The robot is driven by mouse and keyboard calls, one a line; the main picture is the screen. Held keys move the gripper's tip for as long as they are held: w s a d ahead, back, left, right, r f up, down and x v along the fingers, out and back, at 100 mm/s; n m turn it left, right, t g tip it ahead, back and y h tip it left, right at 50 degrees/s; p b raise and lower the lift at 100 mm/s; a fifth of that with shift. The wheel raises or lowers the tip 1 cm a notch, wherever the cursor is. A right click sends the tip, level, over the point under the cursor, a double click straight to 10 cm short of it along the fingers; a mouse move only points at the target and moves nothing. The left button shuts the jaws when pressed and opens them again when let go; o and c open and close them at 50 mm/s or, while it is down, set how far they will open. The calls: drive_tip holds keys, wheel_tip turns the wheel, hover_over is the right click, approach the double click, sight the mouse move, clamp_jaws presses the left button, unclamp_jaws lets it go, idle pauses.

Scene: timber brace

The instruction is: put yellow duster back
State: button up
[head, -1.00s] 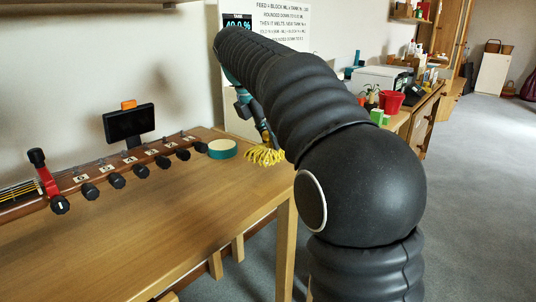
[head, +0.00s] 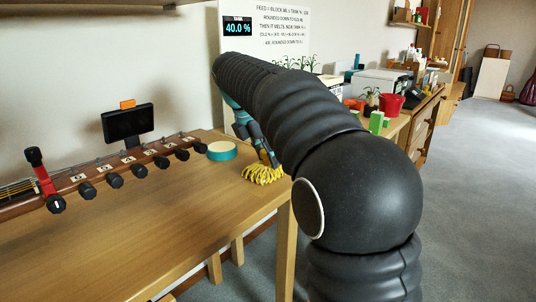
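The yellow duster (head: 263,175), a bundle of yellow strands, is at the back right corner of the wooden table (head: 150,225). It looks to be at the tabletop, but I cannot tell for sure whether it rests there. My gripper (head: 268,158), dark with teal parts, is right above the duster, pointing down, and appears shut on it. My arm hides part of the gripper's upper side, and the grip itself is small in the picture.
A teal tape roll (head: 222,150) lies just left of the duster. A long rail with several black knobs (head: 139,171) and a small dark screen (head: 128,123) stand along the wall. A side bench holds a red pot (head: 390,103) and green blocks (head: 376,122). The table front is clear.

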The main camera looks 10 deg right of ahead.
drive_tip(key=shift+r, duration=0.1)
drive_tip(key=p+v, duration=0.3)
drive_tip(key=v, duration=0.9)
drive_tip(key=shift+p, duration=0.35)
drive_tip(key=s+d+f+m+t+y, duration=0.2)
drive_tip(key=s+f+m, duration=0.8)
drive_tip(key=s, duration=0.4)
drive_tip(key=s+d+f+m+t+y, duration=0.2)
drive_tip(key=s+f+m, duration=0.9)
drive_tip(key=s, duration=0.4)
drive_tip(key=shift+f+m, duration=0.2)
drive_tip(key=shift+m, duration=0.4)
drive_tip(key=shift+d, duration=0.1)
